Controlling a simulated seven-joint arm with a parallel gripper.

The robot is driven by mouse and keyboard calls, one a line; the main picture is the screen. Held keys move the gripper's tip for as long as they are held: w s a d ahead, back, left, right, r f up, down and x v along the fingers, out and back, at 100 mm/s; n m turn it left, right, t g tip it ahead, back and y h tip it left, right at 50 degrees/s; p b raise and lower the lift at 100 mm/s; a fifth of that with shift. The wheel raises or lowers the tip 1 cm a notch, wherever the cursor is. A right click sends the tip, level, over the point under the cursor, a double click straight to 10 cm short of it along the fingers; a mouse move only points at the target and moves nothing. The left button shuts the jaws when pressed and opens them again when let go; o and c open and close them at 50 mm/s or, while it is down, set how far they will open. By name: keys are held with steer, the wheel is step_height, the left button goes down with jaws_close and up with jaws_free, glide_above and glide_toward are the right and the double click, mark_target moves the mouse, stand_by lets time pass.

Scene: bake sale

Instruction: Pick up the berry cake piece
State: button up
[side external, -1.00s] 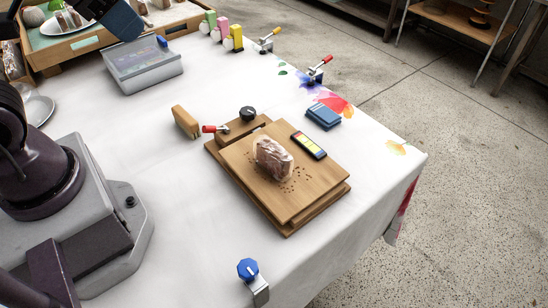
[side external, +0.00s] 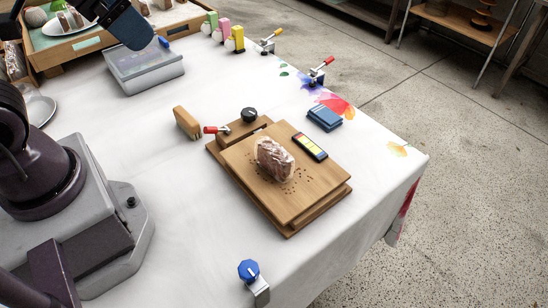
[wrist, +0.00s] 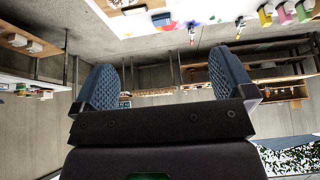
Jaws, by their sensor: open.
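A brown and whitish piece (side external: 274,158), which looks like a cake slice, sits on a wooden board (side external: 305,205) with crumbs around it. More slices (side external: 66,20) lie on a white plate in the wooden tray at the top left. I cannot tell from the frames which is the berry one. My gripper (wrist: 163,78) is open in the wrist view, its two blue fingers wide apart with nothing between them. In the side view a blue finger (side external: 130,28) shows at the top left, above the lidded box and apart from the board.
A lidded clear box (side external: 145,72) stands below the wooden tray (side external: 85,52). The white cloth left of the board is largely clear.

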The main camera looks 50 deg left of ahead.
step_height(320, 180, down, 8)
steer(key=a+m+g+y, duration=0.2)
steer(key=m+g+y, duration=0.2)
steer(key=g+y, duration=0.15)
steer(key=m+t+h, duration=0.4)
steer(key=m+t, duration=1.4)
steer(key=m, duration=1.3)
glide_toward(268, 156)
steer(key=w, duration=0.7)
steer(key=shift+w+a+r, duration=0.1)
steer(key=shift+w+r, duration=0.1)
steer(key=shift+w+a+f, duration=0.1)
steer(key=shift+w+a, duration=0.1)
steer(key=shift+w, duration=1.15)
steer(key=shift+w+a+f, duration=0.1)
steer(key=shift+w+a, duration=0.1)
steer(key=shift+w, duration=1.15)
steer(key=c, duration=0.5)
